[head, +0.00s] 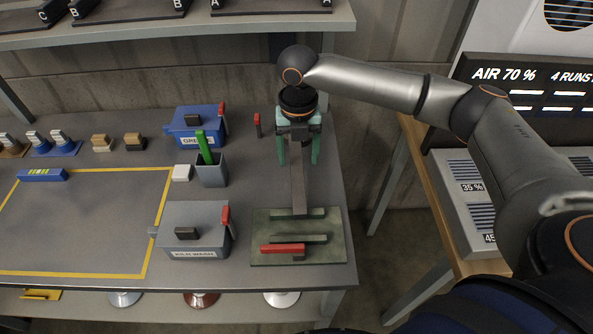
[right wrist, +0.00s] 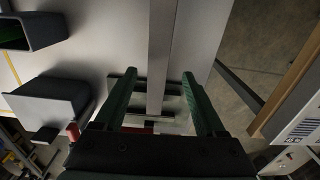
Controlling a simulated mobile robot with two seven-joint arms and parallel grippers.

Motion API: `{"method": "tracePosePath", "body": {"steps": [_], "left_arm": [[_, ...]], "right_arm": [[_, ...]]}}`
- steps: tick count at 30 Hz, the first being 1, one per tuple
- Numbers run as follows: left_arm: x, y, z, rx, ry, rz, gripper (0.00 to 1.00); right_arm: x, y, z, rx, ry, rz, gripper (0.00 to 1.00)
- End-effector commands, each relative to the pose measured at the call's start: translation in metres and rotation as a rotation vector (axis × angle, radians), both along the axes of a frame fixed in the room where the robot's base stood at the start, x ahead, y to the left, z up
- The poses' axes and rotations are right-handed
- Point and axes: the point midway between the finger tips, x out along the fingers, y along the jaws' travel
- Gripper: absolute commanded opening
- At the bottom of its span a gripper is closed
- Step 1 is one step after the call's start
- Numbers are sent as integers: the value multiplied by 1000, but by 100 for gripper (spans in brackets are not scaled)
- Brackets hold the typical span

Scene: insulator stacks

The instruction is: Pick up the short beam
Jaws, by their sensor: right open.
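My right gripper (head: 298,150) is open and points down over the right end of the bench, its two green fingers apart. In the right wrist view the fingertips (right wrist: 160,78) stand on either side of a long grey bar (right wrist: 162,55), with gaps to it. In the head view this bar (head: 299,185) runs from between the fingers toward a green board (head: 335,250). On the board lie two dark green bars (head: 300,238) and a red bar (head: 282,248). I cannot tell for sure which piece is the short beam. My left gripper is not in view.
A grey lidded box (head: 195,240), a grey cup (head: 211,172) with a green stick and a blue box (head: 195,128) stand left of the bar. A small red upright (head: 257,125) is near the gripper.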

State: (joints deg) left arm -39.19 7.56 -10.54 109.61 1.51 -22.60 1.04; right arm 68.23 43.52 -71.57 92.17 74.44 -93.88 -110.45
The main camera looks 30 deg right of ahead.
Motion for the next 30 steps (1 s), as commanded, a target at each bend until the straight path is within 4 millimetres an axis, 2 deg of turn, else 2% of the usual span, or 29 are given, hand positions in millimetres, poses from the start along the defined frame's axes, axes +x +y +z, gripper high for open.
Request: {"method": "tracePosePath", "body": {"steps": [5,14,23,30], "left_arm": [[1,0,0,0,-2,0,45],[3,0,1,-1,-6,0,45],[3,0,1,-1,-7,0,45],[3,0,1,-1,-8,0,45]], "right_arm": [[0,0,-13,-1,0,0,72],[2,2,-55,-1,0,0,72],[2,2,-60,0,-2,1,72],[2,2,-59,0,-2,1,47]]}}
